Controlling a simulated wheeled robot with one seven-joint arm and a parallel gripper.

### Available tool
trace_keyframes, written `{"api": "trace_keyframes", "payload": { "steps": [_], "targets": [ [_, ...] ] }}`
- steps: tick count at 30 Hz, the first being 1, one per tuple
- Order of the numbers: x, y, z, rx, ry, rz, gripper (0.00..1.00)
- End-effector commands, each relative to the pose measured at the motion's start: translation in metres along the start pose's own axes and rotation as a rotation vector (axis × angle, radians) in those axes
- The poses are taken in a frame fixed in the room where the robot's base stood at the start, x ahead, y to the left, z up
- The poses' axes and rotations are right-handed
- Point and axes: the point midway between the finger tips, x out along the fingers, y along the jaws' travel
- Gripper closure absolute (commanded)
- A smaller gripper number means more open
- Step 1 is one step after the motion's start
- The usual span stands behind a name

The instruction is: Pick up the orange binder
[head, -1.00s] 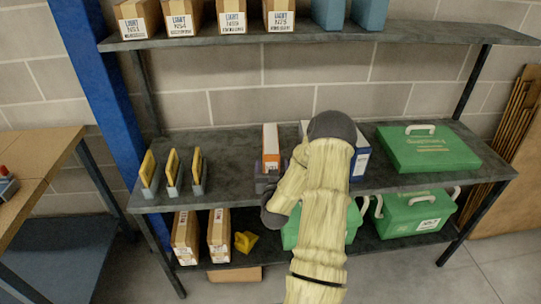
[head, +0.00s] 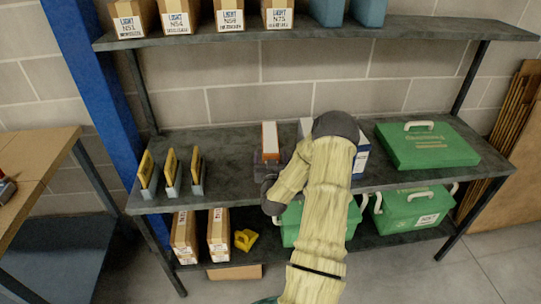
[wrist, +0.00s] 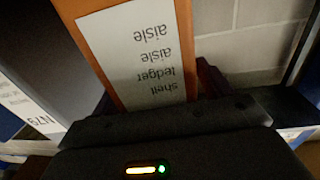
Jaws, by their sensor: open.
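The orange binder (head: 270,136) stands upright on the middle shelf, with a pale label on its spine. In the wrist view the orange binder (wrist: 184,45) fills the upper middle, its printed white label upside down and very close. My gripper (head: 268,162) is open at the lower front of the binder, overlapping its base in the head view. The dark gripper body spans the bottom of the wrist view. The fingertips are mostly hidden, and I cannot tell whether they touch the binder.
A white and blue item (head: 361,158) stands right of the binder, partly behind my arm. A green case (head: 428,148) lies farther right. Several yellow-and-grey holders (head: 171,172) stand left. The upper shelf (head: 300,33) runs above with boxes. Bare shelf lies left of the binder.

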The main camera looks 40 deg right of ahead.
Motion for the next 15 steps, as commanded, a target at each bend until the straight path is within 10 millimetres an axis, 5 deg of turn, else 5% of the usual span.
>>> {"api": "trace_keyframes", "payload": {
  "steps": [3, 12, 15],
  "targets": [
    [0.0001, 0.0009, 0.0000, 0.000, 0.000, 0.001, 0.26],
    [0.0004, 0.0018, -0.0011, 0.000, 0.003, 0.003, 0.81],
    [0.0004, 0.0023, -0.0011, 0.000, 0.003, 0.004, 0.81]
  ]
}}
